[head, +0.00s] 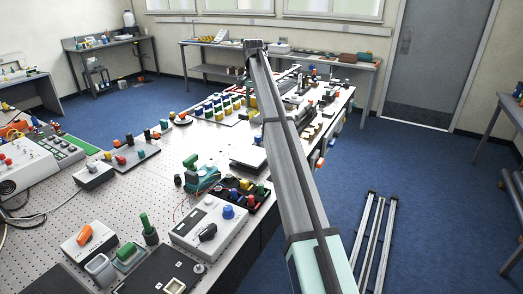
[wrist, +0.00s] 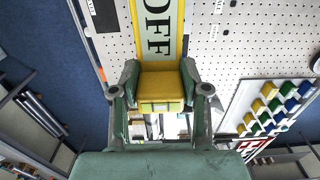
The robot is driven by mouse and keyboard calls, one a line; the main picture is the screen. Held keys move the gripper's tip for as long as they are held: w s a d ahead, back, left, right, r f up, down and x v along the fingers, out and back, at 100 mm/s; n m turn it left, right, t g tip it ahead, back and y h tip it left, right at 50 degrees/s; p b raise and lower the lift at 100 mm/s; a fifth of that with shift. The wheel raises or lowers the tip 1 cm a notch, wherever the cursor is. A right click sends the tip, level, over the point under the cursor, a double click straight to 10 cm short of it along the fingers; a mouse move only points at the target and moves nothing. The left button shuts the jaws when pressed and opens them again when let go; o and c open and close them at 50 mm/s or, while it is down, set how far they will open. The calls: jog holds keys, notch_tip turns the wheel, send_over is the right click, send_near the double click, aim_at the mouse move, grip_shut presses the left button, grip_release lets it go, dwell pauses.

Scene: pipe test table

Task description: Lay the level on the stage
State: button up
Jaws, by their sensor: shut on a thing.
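My gripper (wrist: 160,84) shows in the wrist view with its green fingers shut on a yellow block (wrist: 160,92). The block looks like the level, seen nearly end-on, so its length is hard to judge. Behind it is a yellow-edged plate with the letters OFF (wrist: 158,30); I cannot tell whether block and plate touch. I cannot tell for sure which thing is the stage.
A perforated white table (head: 75,195) is crowded with devices. A rack of blue, yellow and green pieces (wrist: 268,105) stands right of my gripper. A grey box with knobs (head: 208,222) and a dark tray of colored parts (head: 262,201) are near my arm. Blue floor is to the right.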

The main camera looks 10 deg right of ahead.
jog(key=f+p, duration=0.1)
jog(key=f, duration=0.5)
jog(key=f+p, duration=0.2)
jog(key=f, duration=0.4)
jog(key=f+p, duration=0.2)
jog(key=f, duration=0.5)
jog(key=shift+a, duration=0.25)
jog(key=shift+f, duration=0.2)
jog(key=o, duration=1.3)
jog(key=shift+r, duration=0.1)
notch_tip(320, 180, up, 12)
jog(key=b, duration=0.3)
jog(key=shift+r, duration=0.1)
